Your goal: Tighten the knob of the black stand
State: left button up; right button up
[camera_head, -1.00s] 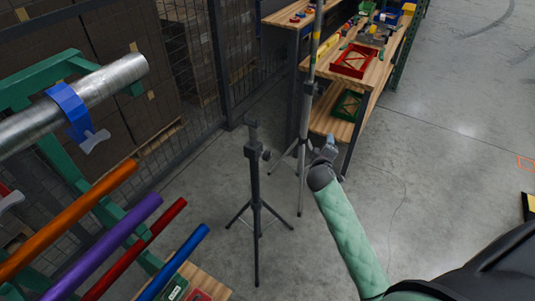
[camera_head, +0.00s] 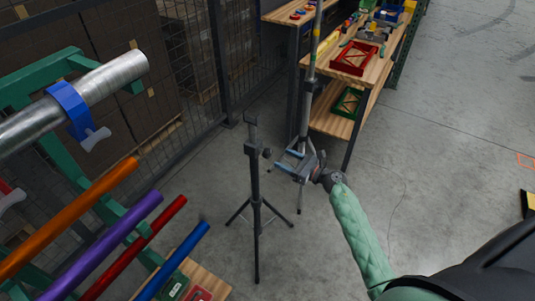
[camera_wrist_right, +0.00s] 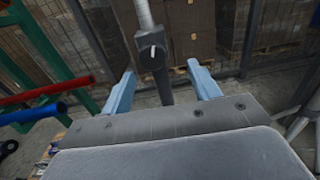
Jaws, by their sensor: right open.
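The black stand (camera_head: 256,187) is upright on its tripod legs on the concrete floor. Its knob (camera_head: 267,153) sits on the collar near the top and faces right. My right gripper (camera_head: 283,162) is just right of the stand, a little below the knob's height, with its light-blue fingers pointing at the stand. In the right wrist view the knob (camera_wrist_right: 152,51) is ahead of and above the fingertips (camera_wrist_right: 161,70), which are spread apart. The fingers appear apart from the knob and hold nothing. My left gripper is out of view.
A silver-poled stand (camera_head: 307,105) stands close behind the right gripper. A wooden shelf unit (camera_head: 335,123) with red and green trays is at the back. A rack with coloured tubes (camera_head: 107,236) fills the left.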

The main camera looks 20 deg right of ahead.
aim_at(270, 154)
jog(key=shift+w+a+r+n+p, duration=0.1)
jog(key=shift+a+n+p, duration=0.1)
jog(key=shift+a+n, duration=0.25)
jog(key=shift+w+a+n+p, duration=0.15)
jog(key=shift+a+n, duration=0.1)
jog(key=shift+n, duration=0.3)
jog(key=p+x, duration=0.2)
jog(key=x, duration=0.3)
jog(key=shift+a, duration=0.1)
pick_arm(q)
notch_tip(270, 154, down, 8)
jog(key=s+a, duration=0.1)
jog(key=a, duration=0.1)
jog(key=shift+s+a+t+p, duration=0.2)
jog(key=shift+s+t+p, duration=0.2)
pick_arm(e)
jog(key=shift+w+a, duration=0.5)
jog(key=shift+w, duration=0.05)
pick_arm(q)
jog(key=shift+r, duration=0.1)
pick_arm(e)
jog(key=shift+c, duration=0.2)
jog(key=c, duration=0.9)
